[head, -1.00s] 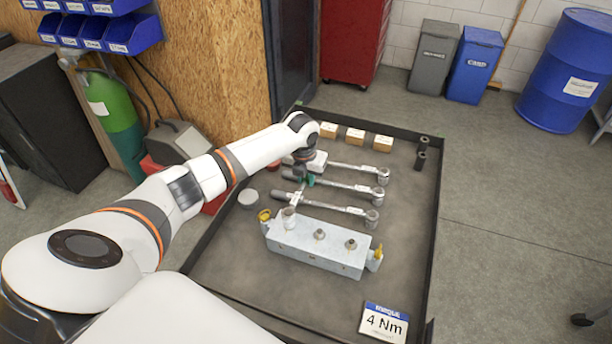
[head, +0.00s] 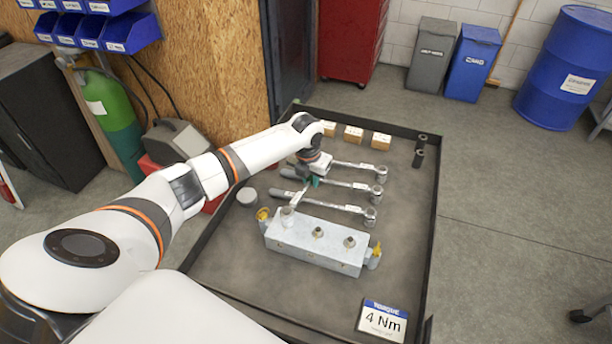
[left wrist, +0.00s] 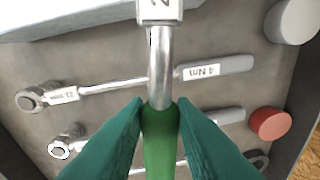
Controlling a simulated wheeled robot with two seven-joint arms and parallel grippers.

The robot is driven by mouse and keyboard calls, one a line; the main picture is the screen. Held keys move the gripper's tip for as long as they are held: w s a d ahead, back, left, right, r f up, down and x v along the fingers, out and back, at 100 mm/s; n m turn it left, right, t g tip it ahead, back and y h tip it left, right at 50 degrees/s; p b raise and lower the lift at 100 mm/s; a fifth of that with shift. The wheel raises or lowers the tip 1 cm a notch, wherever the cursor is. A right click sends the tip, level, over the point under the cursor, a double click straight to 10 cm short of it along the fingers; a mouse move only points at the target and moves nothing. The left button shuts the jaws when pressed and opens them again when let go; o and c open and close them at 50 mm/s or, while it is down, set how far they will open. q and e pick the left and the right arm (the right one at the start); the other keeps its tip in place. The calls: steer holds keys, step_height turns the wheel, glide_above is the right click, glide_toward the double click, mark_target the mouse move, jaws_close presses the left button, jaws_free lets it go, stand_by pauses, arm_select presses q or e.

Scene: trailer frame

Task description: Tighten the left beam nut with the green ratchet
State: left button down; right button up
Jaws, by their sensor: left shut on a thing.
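The pale grey beam block (head: 312,246) lies in the tray, with yellow parts at both ends. Its middle nut (head: 318,232) and right nut (head: 350,242) show on top. My left gripper (head: 314,182) is shut on the green handle of the ratchet (left wrist: 160,135), just behind the beam. The ratchet's metal shaft (left wrist: 160,65) runs from the green fingers to a labelled head, which stands over the beam's left end (head: 288,212). That head hides the left nut, and I cannot tell how fully it is seated. My right gripper is not in view.
A grey cylinder (head: 247,197) and a red cylinder (left wrist: 270,123) stand nearby. A 4 Nm torque sign (head: 382,320) stands front right. Small boxes (head: 353,134) line the back.

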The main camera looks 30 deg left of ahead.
arm_select(q)
steer(key=shift+d, duration=0.1)
steer(key=shift+d+m, duration=0.9)
steer(key=shift+s+d+m+h, duration=0.15)
steer(key=shift+d+m+h, duration=0.15)
steer(key=shift+d+m, duration=0.65)
steer(key=d+m+b, duration=0.1)
steer(key=b, duration=0.1)
steer(key=d+b, duration=0.1)
steer(key=b, duration=0.1)
steer(key=shift+s+m, duration=0.3)
steer(key=shift+m, duration=0.05)
